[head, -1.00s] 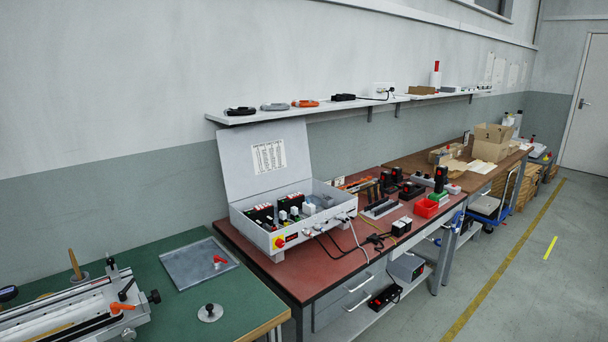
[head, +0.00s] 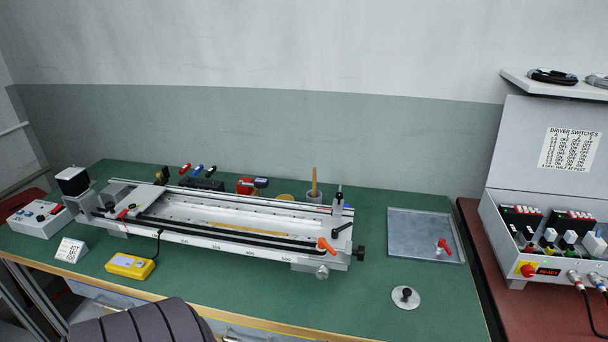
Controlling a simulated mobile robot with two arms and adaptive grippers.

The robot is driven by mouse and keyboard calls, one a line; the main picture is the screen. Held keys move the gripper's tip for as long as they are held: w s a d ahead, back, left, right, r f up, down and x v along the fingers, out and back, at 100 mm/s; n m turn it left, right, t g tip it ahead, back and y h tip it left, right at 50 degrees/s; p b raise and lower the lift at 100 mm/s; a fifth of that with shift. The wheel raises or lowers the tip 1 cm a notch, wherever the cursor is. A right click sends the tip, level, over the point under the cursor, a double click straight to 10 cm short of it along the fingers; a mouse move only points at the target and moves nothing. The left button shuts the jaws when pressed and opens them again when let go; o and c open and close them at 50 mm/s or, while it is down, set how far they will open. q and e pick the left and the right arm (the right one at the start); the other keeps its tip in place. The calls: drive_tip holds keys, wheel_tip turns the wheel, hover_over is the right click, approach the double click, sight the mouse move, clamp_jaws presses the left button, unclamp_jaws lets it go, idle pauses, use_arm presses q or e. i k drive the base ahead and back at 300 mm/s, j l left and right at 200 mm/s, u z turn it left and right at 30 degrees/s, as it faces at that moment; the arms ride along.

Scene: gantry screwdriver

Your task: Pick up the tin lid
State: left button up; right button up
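A round metal disc with a black knob, which looks like the tin lid (head: 405,298), lies flat on the green bench top near its front right part. Nothing touches it. A tin with a wooden handle standing in it (head: 314,190) is behind the gantry, partly hidden by the rail. Neither of my grippers is in view.
A long metal gantry (head: 235,228) fills the middle of the green bench (head: 440,318). A grey tray (head: 400,250) with a red-handled part lies behind the disc. A yellow device (head: 130,265) is at the front left. An open control box (head: 525,250) stands at the right.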

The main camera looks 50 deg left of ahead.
sight(405, 298)
drive_tip(key=i+u, duration=0.1)
drive_tip(key=u, duration=1.7)
drive_tip(key=i+j+z, duration=0.25)
drive_tip(key=j, duration=0.3)
drive_tip(key=i+j+z, duration=0.1)
drive_tip(key=i+j, duration=0.15)
drive_tip(key=i+j+z, duration=0.15)
drive_tip(key=j, duration=0.25)
drive_tip(key=z, duration=1.35)
drive_tip(key=u, duration=1.4)
